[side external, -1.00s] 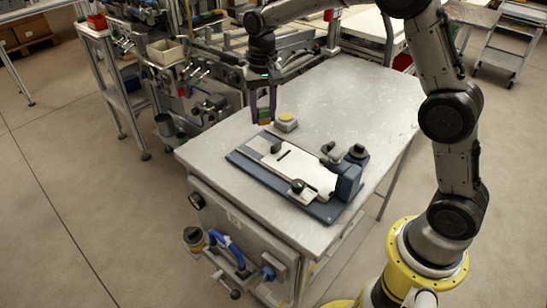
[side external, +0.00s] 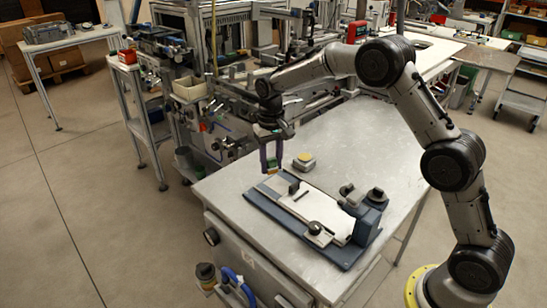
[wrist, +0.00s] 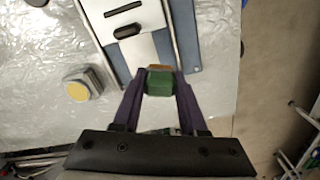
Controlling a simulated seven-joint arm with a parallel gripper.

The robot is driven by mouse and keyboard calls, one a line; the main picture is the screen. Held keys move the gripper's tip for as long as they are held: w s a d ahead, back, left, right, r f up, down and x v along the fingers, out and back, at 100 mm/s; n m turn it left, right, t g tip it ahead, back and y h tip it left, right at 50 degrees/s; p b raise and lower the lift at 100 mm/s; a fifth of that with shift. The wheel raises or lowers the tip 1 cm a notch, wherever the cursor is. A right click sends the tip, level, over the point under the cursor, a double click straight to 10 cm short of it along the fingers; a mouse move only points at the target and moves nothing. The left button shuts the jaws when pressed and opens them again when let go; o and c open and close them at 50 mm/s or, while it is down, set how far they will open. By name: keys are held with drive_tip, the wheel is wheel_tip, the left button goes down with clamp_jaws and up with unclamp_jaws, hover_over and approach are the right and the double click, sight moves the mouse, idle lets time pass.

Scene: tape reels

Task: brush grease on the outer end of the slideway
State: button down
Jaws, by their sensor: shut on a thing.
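My gripper (side external: 272,165) is shut on a small brush with a green body (wrist: 160,86) and an orange-brown tip (wrist: 159,68). The slideway is a pale flat strip on a dark blue base (side external: 345,259); its light surface (wrist: 141,52) shows in the wrist view. The brush is at the slideway's outer end, the end away from the blue block. In the wrist view the brush tip overlaps that end, and I cannot tell whether it touches. A squat grey tin with a yellow top (side external: 304,161) stands on the table beside the fixture; it also shows in the wrist view (wrist: 79,92).
The metal table (side external: 375,140) is clear behind the fixture. A dark blue block (side external: 367,222) with dark knobs stands at the fixture's inner end. A black knob (side external: 315,228) sits on the near side. Machinery with a beige bin (side external: 190,89) stands beyond the table's left edge.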

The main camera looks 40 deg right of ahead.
sight(284, 177)
drive_tip(key=shift+f, duration=2.75)
drive_tip(key=shift+d+f, duration=0.3)
drive_tip(key=shift+d, duration=0.15)
drive_tip(key=shift+d+f, duration=0.2)
drive_tip(key=shift+d, duration=0.75)
drive_tip(key=shift+d+f, duration=0.2)
drive_tip(key=shift+d, duration=1.8)
drive_tip(key=shift+w+r, duration=0.3)
drive_tip(key=shift+w, duration=0.15)
drive_tip(key=shift+a+f, duration=0.15)
drive_tip(key=shift+a, duration=0.45)
drive_tip(key=shift+a+f, duration=0.15)
drive_tip(key=shift+a, duration=2.35)
drive_tip(key=shift+w+a+r, duration=0.25)
drive_tip(key=shift+w+a, duration=0.15)
drive_tip(key=shift+d+f, duration=0.25)
drive_tip(key=shift+d, duration=3.25)
wheel_tip(284, 177, up, 8)
drive_tip(key=shift+a+r, duration=0.1)
